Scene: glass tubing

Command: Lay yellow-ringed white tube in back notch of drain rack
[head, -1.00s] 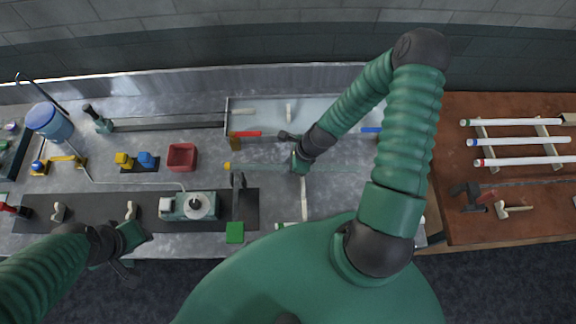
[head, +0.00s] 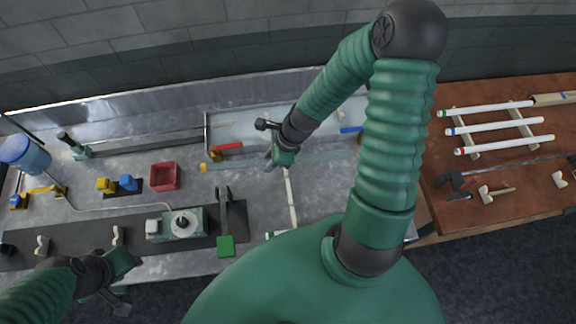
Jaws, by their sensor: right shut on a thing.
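The yellow-ringed tube (head: 232,165) is pale and see-through here, with its yellow ring at the left end. It lies roughly level across the middle of the head view. My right gripper (head: 271,158) is shut on it near its middle, and the arm hides part of it. A pale upright strip (head: 291,200) below the gripper may be part of the drain rack; its notches are too small to tell. My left gripper (head: 122,283) is at the lower left, away from the tube; its jaws are unclear.
A wooden table (head: 520,205) at right bears a rack with several white tubes (head: 500,127). A red bin (head: 164,177), a green-grey machine (head: 180,223) and a green block (head: 226,246) stand on the metal bench (head: 120,195). A red-handled thing (head: 229,146) lies just behind the tube.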

